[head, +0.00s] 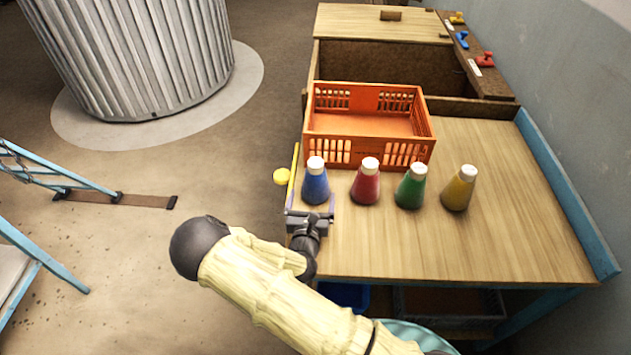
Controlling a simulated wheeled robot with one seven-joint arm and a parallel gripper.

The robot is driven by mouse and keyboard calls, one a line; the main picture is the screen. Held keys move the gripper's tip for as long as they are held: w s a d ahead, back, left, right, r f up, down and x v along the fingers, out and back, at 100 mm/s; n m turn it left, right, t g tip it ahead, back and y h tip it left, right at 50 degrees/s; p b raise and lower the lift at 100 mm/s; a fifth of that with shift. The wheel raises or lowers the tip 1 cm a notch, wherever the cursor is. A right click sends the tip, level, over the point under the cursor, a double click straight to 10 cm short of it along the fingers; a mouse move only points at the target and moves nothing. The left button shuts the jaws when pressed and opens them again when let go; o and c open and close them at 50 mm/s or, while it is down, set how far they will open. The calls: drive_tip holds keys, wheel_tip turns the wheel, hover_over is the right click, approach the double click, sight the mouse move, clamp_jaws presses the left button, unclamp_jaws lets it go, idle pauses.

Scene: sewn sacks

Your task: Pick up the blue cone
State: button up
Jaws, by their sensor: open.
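The blue cone (315,186) has a white top and stands upright at the left end of a row on the wooden table. My gripper (311,204) is at the near side of the blue cone, by the table's left edge. Its jaws are open, with one finger showing to the left and one to the right of the cone's lower part. I cannot tell whether either finger touches it. The cone's near base is partly hidden by the gripper.
Red (366,186), green (411,190) and yellow (459,191) cones stand to the right. An orange crate (370,150) is close behind the row. The table's front right is clear.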

sight(314, 190)
drive_tip(key=shift+w, duration=0.95)
drive_tip(key=shift+d, duration=0.1)
drive_tip(key=w, duration=0.2)
drive_tip(key=w+p, duration=0.1)
drive_tip(key=w, duration=0.1)
drive_tip(key=shift+w+d+r, duration=0.1)
drive_tip(key=shift+d+r, duration=0.05)
drive_tip(key=shift+d, duration=0.2)
drive_tip(key=shift+w, duration=0.45)
drive_tip(key=shift+c, duration=0.4)
drive_tip(key=c, duration=1.1)
